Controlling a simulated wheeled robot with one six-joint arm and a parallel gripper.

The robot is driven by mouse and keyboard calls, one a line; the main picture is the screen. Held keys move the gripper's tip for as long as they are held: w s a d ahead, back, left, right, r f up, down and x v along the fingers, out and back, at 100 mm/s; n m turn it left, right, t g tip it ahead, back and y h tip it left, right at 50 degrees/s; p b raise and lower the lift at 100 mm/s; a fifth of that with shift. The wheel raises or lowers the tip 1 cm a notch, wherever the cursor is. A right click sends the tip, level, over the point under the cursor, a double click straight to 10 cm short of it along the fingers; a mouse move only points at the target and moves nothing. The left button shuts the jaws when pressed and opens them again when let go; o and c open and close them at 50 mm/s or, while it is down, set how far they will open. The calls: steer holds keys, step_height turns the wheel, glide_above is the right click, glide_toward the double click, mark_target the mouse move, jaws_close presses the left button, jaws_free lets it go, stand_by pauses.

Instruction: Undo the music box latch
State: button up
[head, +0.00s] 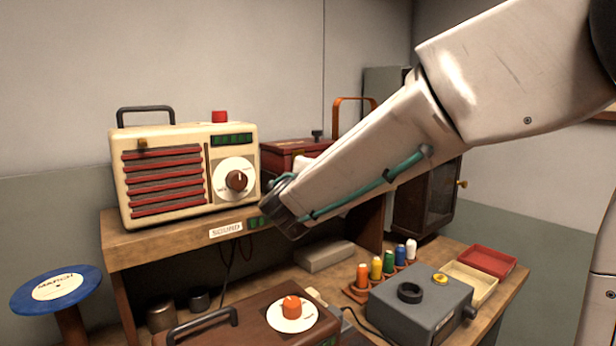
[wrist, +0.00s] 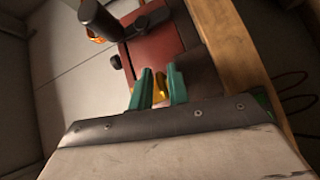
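The dark red music box (head: 297,146) stands on the wooden shelf behind my arm; its front is mostly hidden in the head view. In the wrist view the red box (wrist: 157,52) fills the upper middle. A small brass latch (wrist: 161,87) shows on its near side. My gripper (wrist: 160,84) has its two green fingers apart, one on each side of the latch. Whether either finger touches the latch is unclear. In the head view only a bit of a teal finger (head: 281,181) shows, in front of the box.
A cream radio (head: 165,183) with red slats stands close left of my gripper. The wooden shelf edge (head: 185,240) runs below. Lower down are a brown box with an orange knob (head: 292,306), thread spools (head: 376,268) and a grey device (head: 420,305). A wooden cabinet (head: 425,200) stands right.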

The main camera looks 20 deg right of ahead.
steer(key=shift+w, duration=0.15)
jaws_close()
steer(key=shift+d+r, duration=0.1)
step_height(320, 180, up, 7)
steer(key=s+n+g, duration=0.2)
steer(key=n+g, duration=0.5)
steer(key=g, duration=0.4)
steer(key=shift+d, duration=0.3)
steer(key=shift+n, duration=0.3)
